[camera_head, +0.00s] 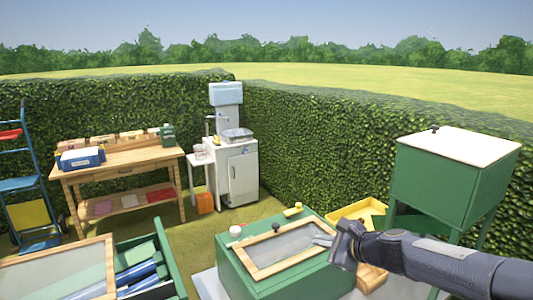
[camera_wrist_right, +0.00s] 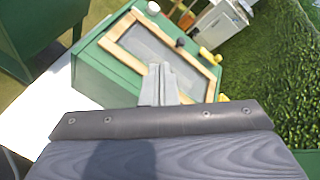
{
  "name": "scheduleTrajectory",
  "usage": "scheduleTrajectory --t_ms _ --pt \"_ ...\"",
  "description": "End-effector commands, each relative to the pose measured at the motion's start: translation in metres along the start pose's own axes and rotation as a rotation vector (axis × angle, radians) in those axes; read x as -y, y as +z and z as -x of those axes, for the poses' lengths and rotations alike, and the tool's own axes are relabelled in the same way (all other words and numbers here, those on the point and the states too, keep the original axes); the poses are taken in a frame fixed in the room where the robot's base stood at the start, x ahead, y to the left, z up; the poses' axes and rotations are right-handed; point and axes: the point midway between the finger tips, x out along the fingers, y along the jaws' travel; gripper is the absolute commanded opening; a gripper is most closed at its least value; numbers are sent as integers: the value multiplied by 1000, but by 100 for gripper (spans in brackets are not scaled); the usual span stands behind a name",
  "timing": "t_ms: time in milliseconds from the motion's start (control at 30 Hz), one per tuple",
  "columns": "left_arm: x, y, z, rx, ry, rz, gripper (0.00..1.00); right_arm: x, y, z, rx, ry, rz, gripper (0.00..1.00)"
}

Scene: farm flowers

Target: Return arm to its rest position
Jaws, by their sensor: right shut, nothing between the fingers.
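My right arm comes in from the right in the head view, and its gripper (camera_head: 323,240) is over the right end of the green box with a wood-framed lid (camera_head: 228,262). The right gripper is shut with nothing between its fingers. In the right wrist view, the shut gripper (camera_wrist_right: 160,72) points toward the same green box (camera_wrist_right: 95,75) and its framed panel. I cannot tell whether the fingers touch the box. My left gripper is in neither view.
A green cabinet with a white top (camera_head: 460,145) stands at the right, near my arm. A yellow tray (camera_head: 345,214) lies behind the box. An open green drawer unit (camera_head: 168,262) is at the lower left. A wooden bench (camera_head: 125,168) and a white sink unit (camera_head: 240,175) stand by the hedge.

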Motion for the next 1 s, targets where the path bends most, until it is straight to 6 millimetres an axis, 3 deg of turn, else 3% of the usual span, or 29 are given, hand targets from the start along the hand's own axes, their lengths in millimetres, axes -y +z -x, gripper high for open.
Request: scheduleTrajectory --t_ms 133,233,400,500,600,700,800,1000 --pt "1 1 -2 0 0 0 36 -32 22 66 -2 65 355 0" --pt "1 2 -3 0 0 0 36 -71 28 116 -13 139 642 0" --pt "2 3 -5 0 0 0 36 -148 15 191 -43 292 1089 0" --pt "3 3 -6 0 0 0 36 -192 -1 224 -58 390 1305 0" --pt "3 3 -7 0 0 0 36 -226 -18 247 -70 477 1465 0" --pt "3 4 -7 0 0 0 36 -249 -31 260 -78 539 1566 0" --pt "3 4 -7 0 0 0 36 -260 -38 266 -79 574 1616 0" --pt "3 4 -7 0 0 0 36 -262 -40 268 -79 585 1628 0"
